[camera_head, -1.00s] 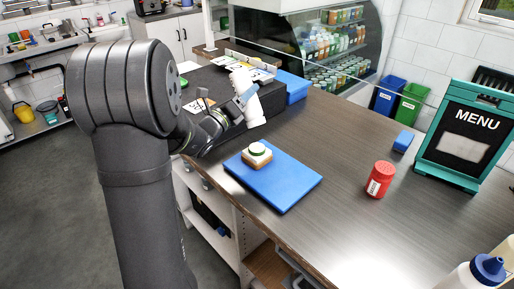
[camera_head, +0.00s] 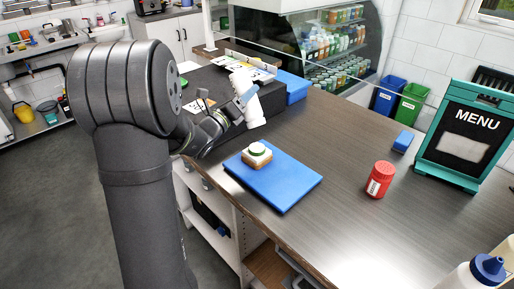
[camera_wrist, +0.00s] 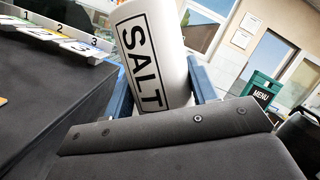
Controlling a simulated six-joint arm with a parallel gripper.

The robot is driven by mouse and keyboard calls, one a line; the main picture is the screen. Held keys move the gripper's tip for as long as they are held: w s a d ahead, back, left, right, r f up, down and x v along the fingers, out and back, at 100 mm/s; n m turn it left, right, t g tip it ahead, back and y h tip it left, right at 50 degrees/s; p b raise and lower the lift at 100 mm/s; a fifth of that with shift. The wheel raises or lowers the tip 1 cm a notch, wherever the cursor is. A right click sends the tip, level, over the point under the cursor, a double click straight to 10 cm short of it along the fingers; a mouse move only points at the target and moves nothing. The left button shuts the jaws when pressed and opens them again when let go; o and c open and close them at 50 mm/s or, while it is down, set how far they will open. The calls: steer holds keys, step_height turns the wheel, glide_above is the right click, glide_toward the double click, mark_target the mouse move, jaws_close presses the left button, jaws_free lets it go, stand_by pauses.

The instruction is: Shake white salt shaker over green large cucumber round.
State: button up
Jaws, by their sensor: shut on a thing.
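The white salt shaker (camera_head: 252,108) is held in my gripper (camera_head: 243,99), tilted, above the counter behind the blue board. In the wrist view the shaker (camera_wrist: 153,55) shows its SALT label between the blue fingers of my gripper (camera_wrist: 160,88). The green cucumber round (camera_head: 257,149) lies on top of a pale, bread-like stack (camera_head: 257,158) on the blue cutting board (camera_head: 282,186). The shaker is apart from the round, up and to the left of it in the head view. The cucumber round is not visible in the wrist view.
A red shaker (camera_head: 380,179) stands right of the board. A small blue block (camera_head: 403,141) and a MENU stand (camera_head: 467,137) are farther right. A blue bin (camera_head: 293,87) and a glass display case (camera_head: 335,50) stand behind. The counter between the board and red shaker is clear.

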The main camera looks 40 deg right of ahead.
steer(key=shift+r, duration=0.15)
step_height(320, 180, down, 4)
steer(key=shift+r, duration=0.25)
stand_by(0.3)
steer(key=shift+r, duration=1.75)
